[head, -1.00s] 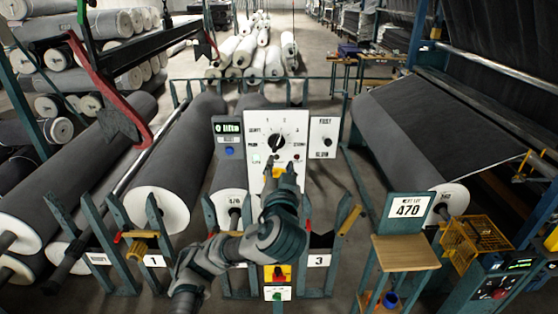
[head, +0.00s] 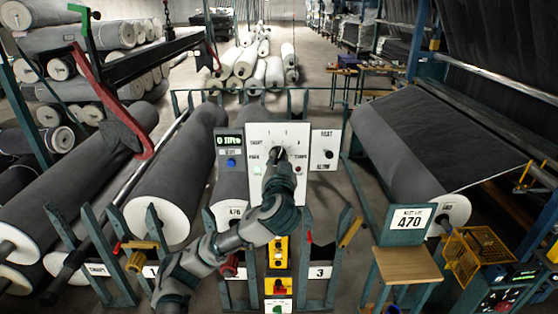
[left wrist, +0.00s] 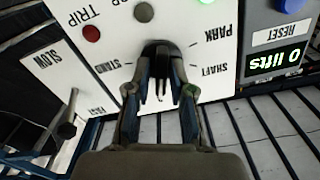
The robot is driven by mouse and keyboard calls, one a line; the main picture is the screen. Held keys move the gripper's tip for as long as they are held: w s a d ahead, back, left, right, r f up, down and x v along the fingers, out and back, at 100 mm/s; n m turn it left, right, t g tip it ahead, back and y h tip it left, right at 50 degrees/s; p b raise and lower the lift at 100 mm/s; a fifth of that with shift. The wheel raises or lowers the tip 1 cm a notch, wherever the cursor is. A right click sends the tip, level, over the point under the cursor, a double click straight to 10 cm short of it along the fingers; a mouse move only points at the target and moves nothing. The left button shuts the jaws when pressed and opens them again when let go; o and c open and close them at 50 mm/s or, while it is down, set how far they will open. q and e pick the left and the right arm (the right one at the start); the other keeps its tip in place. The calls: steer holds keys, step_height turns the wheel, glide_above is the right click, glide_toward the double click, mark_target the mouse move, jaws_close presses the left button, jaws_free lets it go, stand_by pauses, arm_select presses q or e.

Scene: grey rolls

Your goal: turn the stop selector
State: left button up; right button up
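The stop selector is a black rotary knob (head: 279,154) on a white panel (head: 262,135) marked with numbers and words such as SHAFT, PARK and STAND. In the left wrist view the knob (left wrist: 158,48) appears upside down, at the far end of my fingers. My left gripper (head: 279,165) reaches it from below, and it also shows in the left wrist view (left wrist: 160,85) with one finger on each side of the knob. I cannot tell whether the fingers press on it. The knob's pointer is mostly hidden. My right gripper is out of view.
A display reading 0 lifts (head: 230,141) with a blue button (head: 231,162) adjoins the panel's left. A FAST/SLOW lever plate (head: 325,149) adjoins its right. A yellow button box (head: 279,251) hangs below. Large grey rolls (head: 182,165) and green rack posts flank the panel.

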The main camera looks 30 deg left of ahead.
arm_select(q)
jaws_close()
steer(key=shift+f, duration=0.1)
